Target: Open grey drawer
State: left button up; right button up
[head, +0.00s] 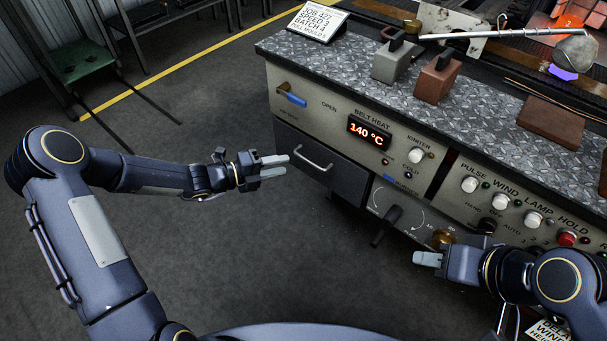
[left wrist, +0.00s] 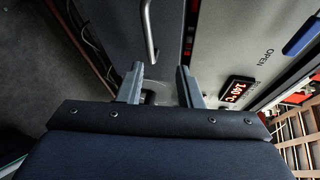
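The grey drawer (head: 335,180) is a dark grey front below the panel with the belt heat display. It looks closed. Its curved metal handle (head: 313,160) is near its upper left; the handle also shows in the left wrist view (left wrist: 150,35). My left gripper (head: 275,167) is open and empty, pointing at the drawer just left of the handle, apart from it. In the left wrist view its two fingers (left wrist: 160,85) are spread, with the handle beyond them. My right gripper (head: 430,259) is in front of the lower panel, near a brass knob (head: 443,238); its finger gap is not clear.
A dark crank handle (head: 387,225) sticks out right of the drawer. A blue lever (head: 292,98) is above it. The worktop (head: 340,63) carries a grey mould (head: 394,62), a reddish mould (head: 437,80) and a brown block (head: 551,127).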

pick_arm(q)
jog(key=w+d+f+n+b, duration=0.1)
jog(key=w+d+f, duration=0.2)
jog(key=d, duration=0.3)
jog(key=shift+w+d+f+n+t+b, duration=0.3)
jog(key=shift+w+d+n+b, duration=0.1)
jog(key=shift+w, duration=0.4)
grip_shut()
jog(key=shift+r, duration=0.1)
